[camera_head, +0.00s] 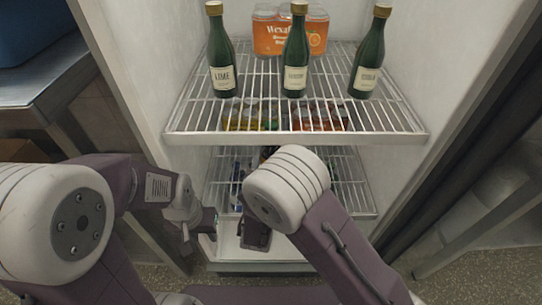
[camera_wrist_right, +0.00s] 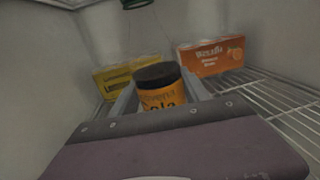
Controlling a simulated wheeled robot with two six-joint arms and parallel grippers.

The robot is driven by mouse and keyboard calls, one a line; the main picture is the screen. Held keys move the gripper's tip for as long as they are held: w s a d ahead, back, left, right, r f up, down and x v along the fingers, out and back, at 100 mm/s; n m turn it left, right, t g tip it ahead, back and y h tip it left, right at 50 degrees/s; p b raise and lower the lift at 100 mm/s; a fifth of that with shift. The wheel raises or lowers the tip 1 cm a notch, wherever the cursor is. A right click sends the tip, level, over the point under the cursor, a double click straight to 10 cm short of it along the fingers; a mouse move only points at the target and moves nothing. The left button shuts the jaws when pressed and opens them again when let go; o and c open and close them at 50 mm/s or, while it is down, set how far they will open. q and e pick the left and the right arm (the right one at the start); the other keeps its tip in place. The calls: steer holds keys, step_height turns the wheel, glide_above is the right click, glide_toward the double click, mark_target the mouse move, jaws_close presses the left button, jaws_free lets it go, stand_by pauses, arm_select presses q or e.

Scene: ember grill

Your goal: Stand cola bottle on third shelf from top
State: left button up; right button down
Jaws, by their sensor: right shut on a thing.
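The bottle's base is hidden by the gripper. In the head view my right arm reaches into the open fridge and its elbow hides the jaws. A lower wire shelf (camera_head: 350,180) lies under the upper wire shelf (camera_head: 400,118). My left gripper (camera_head: 205,222) is at the fridge's left front edge; its jaw gap is not clear.
Green bottles labelled lime (camera_head: 222,55), an unreadable one (camera_head: 296,52) and cola (camera_head: 369,55) stand on the upper shelf, before an orange can pack (camera_head: 268,35). An orange carton (camera_wrist_right: 212,57) and yellow cartons (camera_wrist_right: 115,80) stand beyond the held bottle. Fridge walls bound both sides.

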steer(key=c, duration=0.5)
jaws_free()
steer(key=shift+r, duration=0.1)
steer(key=s, duration=0.4)
steer(key=s+a, duration=0.1)
steer(key=s, duration=0.3)
steer(key=s+p, duration=0.1)
steer(key=s, duration=0.3)
steer(key=shift+a, duration=0.25)
